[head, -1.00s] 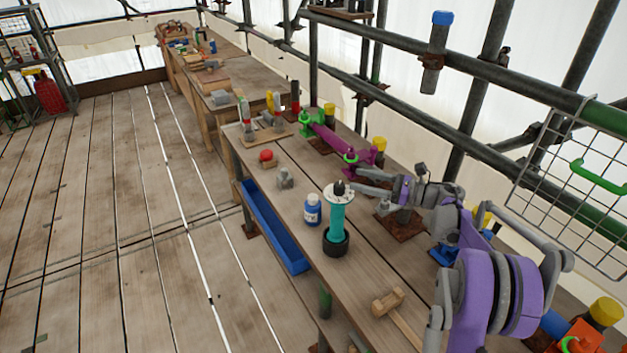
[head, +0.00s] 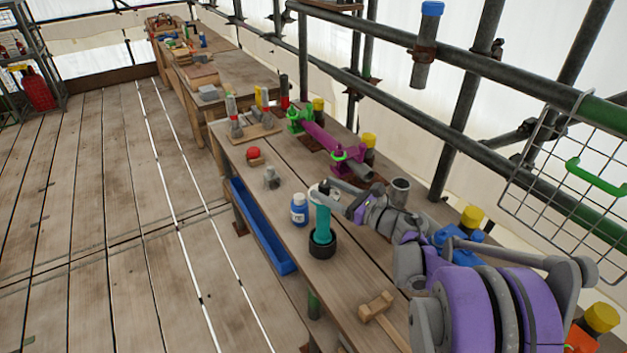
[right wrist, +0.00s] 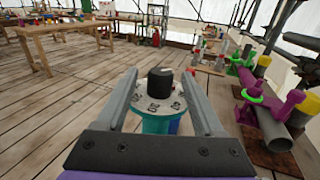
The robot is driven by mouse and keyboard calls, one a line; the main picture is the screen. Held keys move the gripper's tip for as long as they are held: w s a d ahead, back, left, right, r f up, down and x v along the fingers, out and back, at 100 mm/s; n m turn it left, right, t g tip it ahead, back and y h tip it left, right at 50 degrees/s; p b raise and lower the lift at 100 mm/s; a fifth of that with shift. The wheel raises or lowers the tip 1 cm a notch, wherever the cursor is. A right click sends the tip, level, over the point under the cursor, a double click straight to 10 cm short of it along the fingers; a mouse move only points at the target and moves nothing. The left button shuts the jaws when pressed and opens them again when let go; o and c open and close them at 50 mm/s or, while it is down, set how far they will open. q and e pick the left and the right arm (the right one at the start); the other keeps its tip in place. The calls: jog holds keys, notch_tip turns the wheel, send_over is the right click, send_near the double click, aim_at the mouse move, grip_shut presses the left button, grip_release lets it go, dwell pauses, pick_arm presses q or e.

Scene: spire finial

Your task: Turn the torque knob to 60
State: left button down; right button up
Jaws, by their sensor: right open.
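The torque tool stands upright on the bench, with a teal body (head: 321,222) in a black round base (head: 323,244). Its black knob (right wrist: 160,80) sits on a pale dial plate (right wrist: 153,107) with numbers; 30 and 50 can be made out in the right wrist view, others are hard to read. My right gripper (head: 337,193) is open at the tool's top. In the right wrist view its two fingers (right wrist: 162,88) stand on either side of the knob, apart from it. In the head view the gripper partly hides the dial. My left gripper is not in view.
A blue bottle (head: 299,210) stands just left of the tool. A wooden mallet (head: 377,306) lies nearer on the bench. A grey fitting (head: 271,178), a red button (head: 253,154) and a magenta clamp (head: 322,139) are farther back. A blue trough (head: 262,228) runs along the bench edge.

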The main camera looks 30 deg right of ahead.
aim_at(315, 188)
jog(key=shift+p+x, duration=0.3)
jog(key=shift+x, duration=2.05)
grip_shut()
